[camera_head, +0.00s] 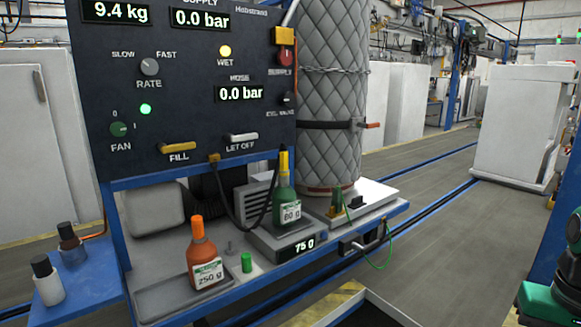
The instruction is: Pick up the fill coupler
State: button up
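A yellow coupler-like piece (284,163) with a dark top stands upright on the neck of a green bottle labelled 80 g (284,203); I take it for the fill coupler, but cannot be sure. A black hose (233,213) hangs from a small brass-coloured fitting (214,158) under the panel and loops toward that bottle. My gripper's fingers do not show; only green and dark parts, perhaps of my arm, show at the lower right edge.
The dark panel (185,110) with gauges and levers stands behind. An orange-topped bottle (203,255) stands on a tray at the front left; a green-capped piece (246,262) stands beside it. A quilted cylinder (330,95) is chained behind the scale.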

aim_at(283, 173)
jog(key=i, duration=0.85)
jog(key=u, duration=0.05)
